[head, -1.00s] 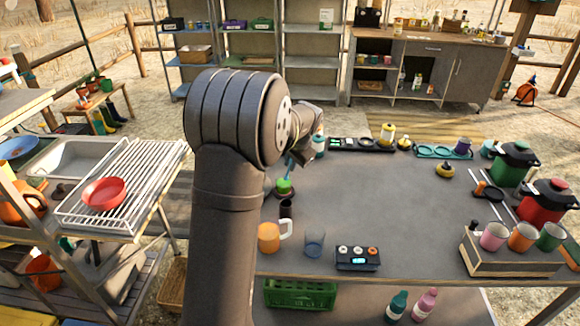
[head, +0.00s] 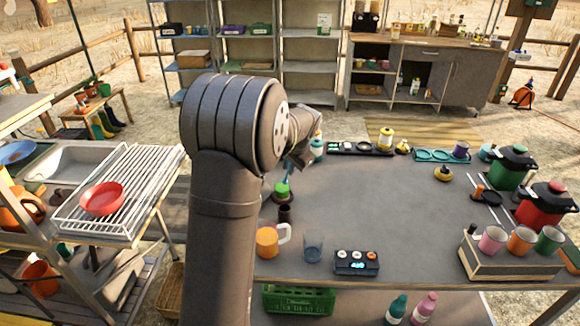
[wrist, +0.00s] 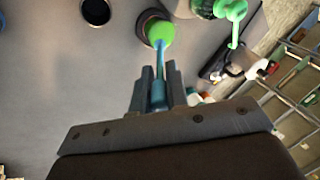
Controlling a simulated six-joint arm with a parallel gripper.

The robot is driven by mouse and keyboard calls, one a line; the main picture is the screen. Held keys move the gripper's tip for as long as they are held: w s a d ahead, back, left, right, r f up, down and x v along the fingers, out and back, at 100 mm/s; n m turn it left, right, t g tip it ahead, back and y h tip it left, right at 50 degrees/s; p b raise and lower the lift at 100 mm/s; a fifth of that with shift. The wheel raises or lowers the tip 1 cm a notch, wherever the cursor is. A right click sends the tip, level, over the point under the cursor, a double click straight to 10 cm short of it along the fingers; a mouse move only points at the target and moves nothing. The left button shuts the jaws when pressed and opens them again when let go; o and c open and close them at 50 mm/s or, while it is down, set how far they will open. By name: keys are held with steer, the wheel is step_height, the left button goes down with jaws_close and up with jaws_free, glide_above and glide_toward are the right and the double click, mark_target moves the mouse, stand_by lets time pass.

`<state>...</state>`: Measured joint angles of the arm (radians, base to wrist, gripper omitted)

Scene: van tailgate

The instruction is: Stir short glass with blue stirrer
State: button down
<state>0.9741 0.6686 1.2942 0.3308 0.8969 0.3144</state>
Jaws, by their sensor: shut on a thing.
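My gripper (wrist: 157,78) is shut on a blue stirrer (wrist: 160,56). In the wrist view the stirrer's lower end reaches a round green thing (wrist: 160,33) on a dark round base. In the head view the stirrer (head: 289,171) shows beside my wrist, over the same green thing (head: 282,188). I cannot tell whether this is a glass with green contents or a stand, or whether the stirrer's end is inside it. A short clear, bluish glass (head: 313,247) stands near the table's front edge, apart from my gripper.
A dark cup (head: 285,213) and an orange mug (head: 267,241) stand close in front of the green thing. A small box with knobs (head: 356,262) is right of the clear glass. A crate (head: 512,262) with mugs is at the front right. The table's middle is clear.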

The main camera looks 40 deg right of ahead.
steer(key=shift+r, duration=2.5)
steer(key=shift+w+a+r+n, duration=0.1)
steer(key=shift+w+n, duration=0.2)
steer(key=shift+w, duration=0.1)
steer(key=w+a+r+n+y, duration=0.4)
steer(key=w+a+n, duration=0.65)
steer(key=w, duration=0.35)
steer(key=a+f+n+g, duration=0.1)
steer(key=a+f+n, duration=0.1)
steer(key=a+f, duration=0.5)
steer(key=s+a+f+n+g+y, duration=0.1)
steer(key=a+f, duration=0.7)
steer(key=a, duration=1.2)
steer(key=s+a+f+n, duration=0.1)
steer(key=a+f+n, duration=0.2)
steer(key=a+f, duration=0.4)
steer(key=a, duration=0.6)
steer(key=shift+a+f+g+y, duration=0.25)
steer(key=shift+a+g+y, duration=0.05)
steer(key=shift+a+g, duration=0.1)
